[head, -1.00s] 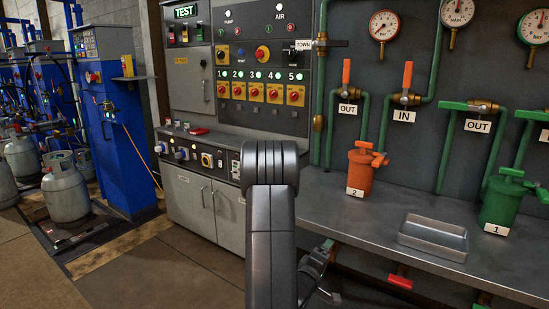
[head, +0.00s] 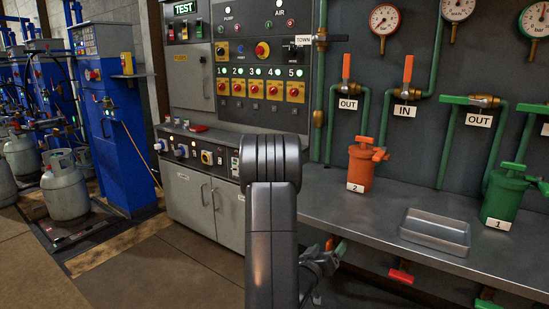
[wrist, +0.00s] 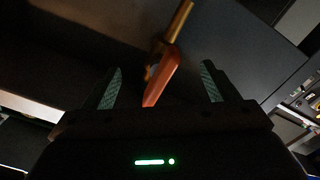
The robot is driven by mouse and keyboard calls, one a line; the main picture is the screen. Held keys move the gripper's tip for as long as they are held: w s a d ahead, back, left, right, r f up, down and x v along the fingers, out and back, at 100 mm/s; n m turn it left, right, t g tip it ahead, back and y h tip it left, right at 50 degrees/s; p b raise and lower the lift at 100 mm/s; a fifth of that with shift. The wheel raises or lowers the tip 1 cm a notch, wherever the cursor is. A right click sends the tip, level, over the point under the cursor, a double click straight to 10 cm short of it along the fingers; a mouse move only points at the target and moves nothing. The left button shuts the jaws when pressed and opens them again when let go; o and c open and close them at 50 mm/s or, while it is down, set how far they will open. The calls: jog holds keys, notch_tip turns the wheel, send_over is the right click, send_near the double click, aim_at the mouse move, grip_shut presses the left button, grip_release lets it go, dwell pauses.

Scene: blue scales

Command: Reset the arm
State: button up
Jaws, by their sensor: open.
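My arm rises in the middle of the head view and hides part of the scene. My gripper (head: 322,262) shows partly behind it, low by the bench's front edge. In the wrist view my gripper (wrist: 161,80) is open, with a green-lined finger on each side. An orange-red lever (wrist: 163,76) on a brass-coloured stem appears between the fingers, with dark gaps on both sides. I cannot tell its depth relative to the fingertips. A small orange piece (head: 329,244) also shows beside the gripper in the head view.
A metal bench (head: 340,205) carries an orange canister (head: 360,172), a green canister (head: 503,200) and a metal tray (head: 435,230). A red handle (head: 400,275) sticks out below its edge. A control cabinet (head: 205,205) stands left of my arm. Open floor (head: 165,270) lies at lower left.

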jog(key=m, duration=0.6)
jog(key=shift+s+d+p, duration=0.1)
jog(key=shift+p, duration=0.2)
dwell(0.4)
